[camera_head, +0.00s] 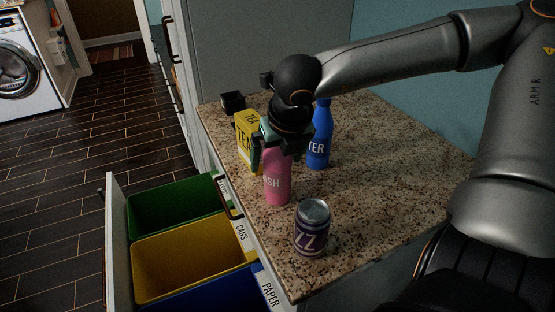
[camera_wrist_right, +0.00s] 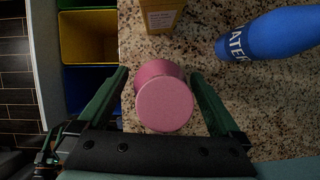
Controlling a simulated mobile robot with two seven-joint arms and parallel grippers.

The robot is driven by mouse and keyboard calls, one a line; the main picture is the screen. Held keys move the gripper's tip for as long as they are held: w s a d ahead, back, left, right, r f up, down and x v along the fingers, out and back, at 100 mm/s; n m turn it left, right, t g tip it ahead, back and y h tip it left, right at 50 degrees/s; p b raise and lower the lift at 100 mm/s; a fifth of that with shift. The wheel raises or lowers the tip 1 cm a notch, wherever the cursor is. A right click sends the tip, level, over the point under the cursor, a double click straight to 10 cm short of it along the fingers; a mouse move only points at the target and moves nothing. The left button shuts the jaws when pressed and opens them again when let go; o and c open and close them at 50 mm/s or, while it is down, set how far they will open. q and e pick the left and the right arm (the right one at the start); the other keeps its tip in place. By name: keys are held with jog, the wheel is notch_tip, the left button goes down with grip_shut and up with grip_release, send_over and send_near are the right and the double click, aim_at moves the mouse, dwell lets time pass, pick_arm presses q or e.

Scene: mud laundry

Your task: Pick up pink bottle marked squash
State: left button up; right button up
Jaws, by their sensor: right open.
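The pink bottle (camera_head: 277,182) stands upright on the granite counter, with the letters "SH" readable on its side. My right gripper (camera_head: 279,150) is above it and around its upper part, covering its top in the head view. In the right wrist view the bottle's round pink top (camera_wrist_right: 165,104) sits between the two open fingers of my right gripper (camera_wrist_right: 160,95). Gaps show on both sides, the left one narrower. My left gripper is in neither view.
A blue bottle (camera_head: 319,140) stands just right of the pink one. A yellow tea box (camera_head: 247,140) is behind left, with a small black box (camera_head: 232,101) farther back. A purple can (camera_head: 312,228) stands in front. An open drawer with green, yellow (camera_head: 190,262) and blue bins lies left of the counter (camera_head: 390,160).

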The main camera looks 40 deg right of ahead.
jog(key=c, duration=1.4)
jog(key=shift+o, duration=0.2)
